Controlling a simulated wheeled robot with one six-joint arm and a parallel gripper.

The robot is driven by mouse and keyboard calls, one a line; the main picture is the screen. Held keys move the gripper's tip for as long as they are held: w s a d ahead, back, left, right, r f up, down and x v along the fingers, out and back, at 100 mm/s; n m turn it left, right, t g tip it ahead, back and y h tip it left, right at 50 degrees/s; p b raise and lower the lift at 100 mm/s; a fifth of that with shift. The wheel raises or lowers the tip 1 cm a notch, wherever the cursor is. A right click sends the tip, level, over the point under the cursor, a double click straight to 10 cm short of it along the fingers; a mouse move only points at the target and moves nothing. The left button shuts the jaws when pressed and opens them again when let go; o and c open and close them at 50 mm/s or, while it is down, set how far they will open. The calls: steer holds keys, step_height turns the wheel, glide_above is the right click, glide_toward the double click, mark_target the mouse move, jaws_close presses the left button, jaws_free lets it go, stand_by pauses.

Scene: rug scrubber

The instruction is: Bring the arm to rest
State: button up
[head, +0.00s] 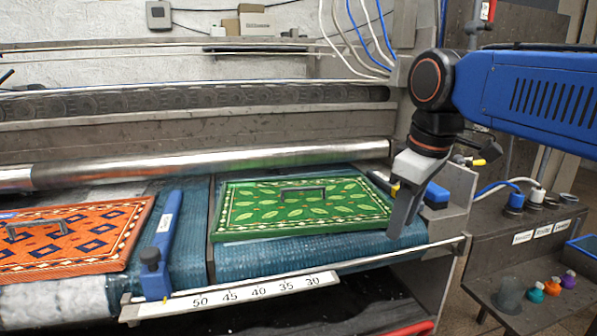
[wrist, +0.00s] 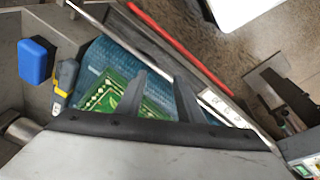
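My gripper (head: 403,212) hangs at the end of my blue arm, over the right edge of the machine bed in the head view. In the wrist view its two fingers (wrist: 160,76) stand apart with nothing between them. It is just right of a green leaf-patterned rug panel (head: 250,212) with a dark handle; the panel's corner also shows in the wrist view (wrist: 105,98). Whether the fingers touch anything below is hard to tell.
An orange rug panel (head: 95,258) lies at the left. A blue clamp bar (head: 160,243) stands between the panels. A numbered scale (head: 240,294) runs along the front edge. A blue block (head: 437,194) is just right of my gripper. Coloured bottles (head: 552,286) sit on the right shelf.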

steer(key=s+d+f+m, duration=0.3)
steer(key=s+f, duration=0.1)
steer(key=f, duration=0.2)
steer(key=s+d+f+m+t, duration=0.1)
steer(key=s+d+f+m, duration=0.2)
steer(key=f, duration=0.4)
steer(key=s+d+f+m+t, duration=0.1)
steer(key=s+d+f+m, duration=0.2)
steer(key=f, duration=0.4)
steer(key=shift+s+d+f+h, duration=0.3)
steer(key=shift+s+h, duration=0.1)
steer(key=shift+s, duration=0.5)
steer(key=shift+r, duration=0.15)
